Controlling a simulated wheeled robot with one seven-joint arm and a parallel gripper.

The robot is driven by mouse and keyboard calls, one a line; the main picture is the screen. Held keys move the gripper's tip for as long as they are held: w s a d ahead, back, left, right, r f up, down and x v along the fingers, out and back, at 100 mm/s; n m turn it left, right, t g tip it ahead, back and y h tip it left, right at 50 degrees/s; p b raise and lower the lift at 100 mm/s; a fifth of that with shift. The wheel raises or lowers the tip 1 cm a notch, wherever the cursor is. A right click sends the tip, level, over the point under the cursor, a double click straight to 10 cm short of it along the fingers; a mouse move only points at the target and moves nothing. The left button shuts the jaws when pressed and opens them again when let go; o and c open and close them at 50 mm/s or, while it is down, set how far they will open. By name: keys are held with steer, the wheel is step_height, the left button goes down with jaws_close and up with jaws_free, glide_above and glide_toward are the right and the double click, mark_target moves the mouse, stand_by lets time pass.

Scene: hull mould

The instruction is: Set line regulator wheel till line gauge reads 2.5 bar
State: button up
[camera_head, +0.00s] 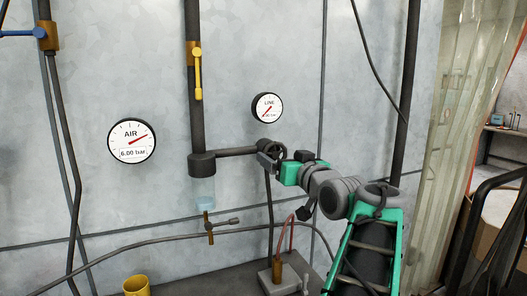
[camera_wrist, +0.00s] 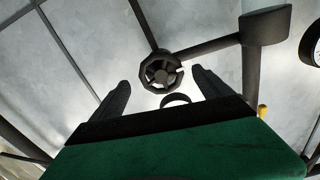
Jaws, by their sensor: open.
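The line gauge (camera_head: 267,107) is a round white dial on the wall. Its red needle points to the lower left, and its digits are too small to read surely. The dark regulator wheel (camera_head: 277,149) is below it, at the end of a horizontal pipe, partly covered by my gripper (camera_head: 271,160). In the wrist view the round, spoked wheel (camera_wrist: 161,72) appears between and just beyond the two fingertips of my gripper (camera_wrist: 161,80). The fingers are spread and empty. I cannot tell whether they touch the wheel.
The air gauge (camera_head: 132,142) reads 6.00 bar. A yellow-handled valve (camera_head: 198,75) sits on the vertical pipe. A small tap (camera_head: 210,226) hangs below the filter bowl (camera_head: 203,192). A yellow cup (camera_head: 137,286) and a grey block (camera_head: 284,275) with a red hose stand on the bench.

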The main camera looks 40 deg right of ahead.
mark_target(274, 156)
steer(key=p+x, duration=0.3)
steer(key=x, duration=0.4)
steer(key=shift+w, duration=0.3)
steer(key=shift+c, duration=0.3)
steer(key=c, duration=1.3)
steer(key=shift+f+b, duration=0.2)
steer(key=shift+b, duration=0.3)
